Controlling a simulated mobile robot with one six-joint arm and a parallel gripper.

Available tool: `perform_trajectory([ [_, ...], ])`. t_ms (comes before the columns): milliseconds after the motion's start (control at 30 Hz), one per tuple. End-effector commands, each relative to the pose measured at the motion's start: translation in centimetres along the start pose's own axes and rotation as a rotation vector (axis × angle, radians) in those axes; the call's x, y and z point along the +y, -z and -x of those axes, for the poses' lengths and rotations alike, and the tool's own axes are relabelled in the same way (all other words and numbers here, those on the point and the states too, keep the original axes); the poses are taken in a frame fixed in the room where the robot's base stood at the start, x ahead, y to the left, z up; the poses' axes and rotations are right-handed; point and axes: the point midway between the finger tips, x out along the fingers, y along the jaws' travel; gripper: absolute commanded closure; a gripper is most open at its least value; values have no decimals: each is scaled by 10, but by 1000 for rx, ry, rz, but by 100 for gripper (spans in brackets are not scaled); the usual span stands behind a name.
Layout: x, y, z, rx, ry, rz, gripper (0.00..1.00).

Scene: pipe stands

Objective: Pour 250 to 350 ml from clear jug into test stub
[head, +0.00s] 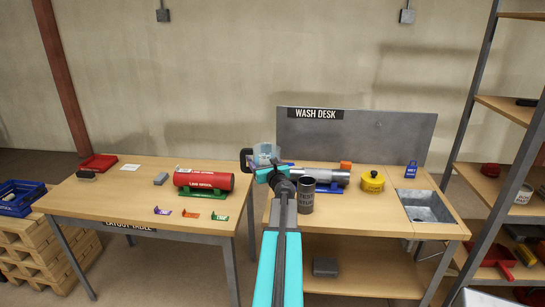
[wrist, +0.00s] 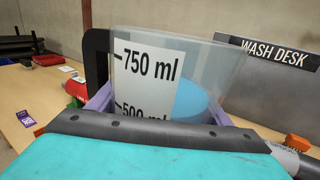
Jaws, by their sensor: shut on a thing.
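The clear jug (head: 265,151) is held up above the left part of the wash desk, its dark handle to the left. In the wrist view the jug (wrist: 205,60) shows 750 ml and 500 ml marks and blue liquid low behind the label; the exact level is hidden. My gripper (head: 272,166) is shut on the jug, its lilac fingers at both sides in the wrist view. The test stub (head: 306,197), a dark grey open-topped cylinder, stands upright on the wash desk near its front edge, right of and below the jug, apart from it.
Behind the stub lies a grey pipe (head: 322,177) on a blue stand. A yellow pot (head: 372,182), a blue tag-like item (head: 411,170) and a sink (head: 428,207) are further right. The layout table (head: 120,200) with a red spool (head: 205,180) is left, across a gap.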

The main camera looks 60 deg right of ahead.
Motion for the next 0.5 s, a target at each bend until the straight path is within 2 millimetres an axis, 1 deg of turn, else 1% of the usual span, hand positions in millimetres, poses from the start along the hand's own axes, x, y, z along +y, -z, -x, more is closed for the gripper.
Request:
perform_trajectory([
  [33, -13, -5, 1, -3, 22, -2, 64],
  [100, -27, -7, 3, -3, 47, -4, 64],
  [200, -38, -8, 5, -4, 70, -5, 64],
  [333, -44, -9, 6, -4, 81, -6, 64],
  [500, -44, -9, 6, -4, 81, -6, 64],
])
